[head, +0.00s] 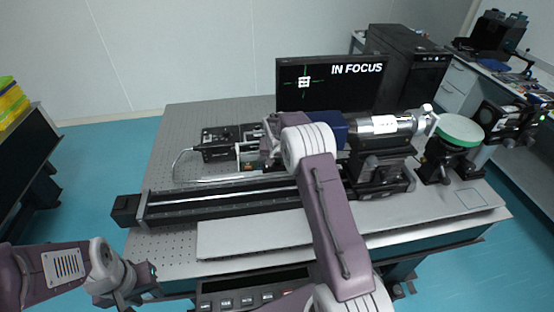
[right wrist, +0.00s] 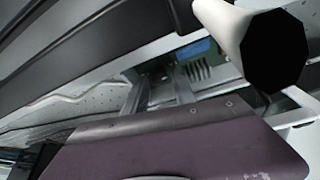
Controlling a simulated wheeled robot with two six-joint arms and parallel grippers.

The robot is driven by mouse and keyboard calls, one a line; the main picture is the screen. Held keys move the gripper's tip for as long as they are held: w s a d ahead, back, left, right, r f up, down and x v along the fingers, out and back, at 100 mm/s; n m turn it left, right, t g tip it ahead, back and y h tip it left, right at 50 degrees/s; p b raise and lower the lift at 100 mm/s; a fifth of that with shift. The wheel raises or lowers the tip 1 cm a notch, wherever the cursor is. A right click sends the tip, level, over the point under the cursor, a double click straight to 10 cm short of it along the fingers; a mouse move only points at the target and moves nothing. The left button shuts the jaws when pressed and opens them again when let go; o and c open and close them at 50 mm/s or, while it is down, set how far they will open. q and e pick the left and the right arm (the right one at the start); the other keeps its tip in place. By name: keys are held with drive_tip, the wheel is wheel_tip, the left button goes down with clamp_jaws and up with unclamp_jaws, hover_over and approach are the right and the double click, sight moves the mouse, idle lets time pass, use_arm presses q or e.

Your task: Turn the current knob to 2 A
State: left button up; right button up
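I cannot pick out a current knob or a 2 A mark in either view. A dark front panel with a row of small buttons (head: 250,299) shows at the bottom of the head view, partly hidden by my right arm. My left gripper (head: 138,284) hangs low at the lower left, off the table's front left corner, with nothing seen in it. My right arm rises over the middle of the table, and its gripper (head: 268,148) is mostly hidden behind the wrist near the blue-ended barrel. Its finger opening cannot be made out.
The perforated optical table (head: 172,236) carries a long black rail (head: 220,205), a silver barrel (head: 385,125) and a round green-rimmed stage (head: 460,131). A monitor (head: 345,90) reads "IN FOCUS". A pale cylinder with a black end (right wrist: 272,48) is close in the right wrist view.

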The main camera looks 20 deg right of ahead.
drive_tip(key=shift+f, duration=0.35)
clamp_jaws()
drive_tip(key=shift+w+f, duration=0.1)
drive_tip(key=shift+m+h+b, duration=0.3)
drive_tip(key=shift+m+b, duration=0.15)
drive_tip(key=shift+m, duration=0.25)
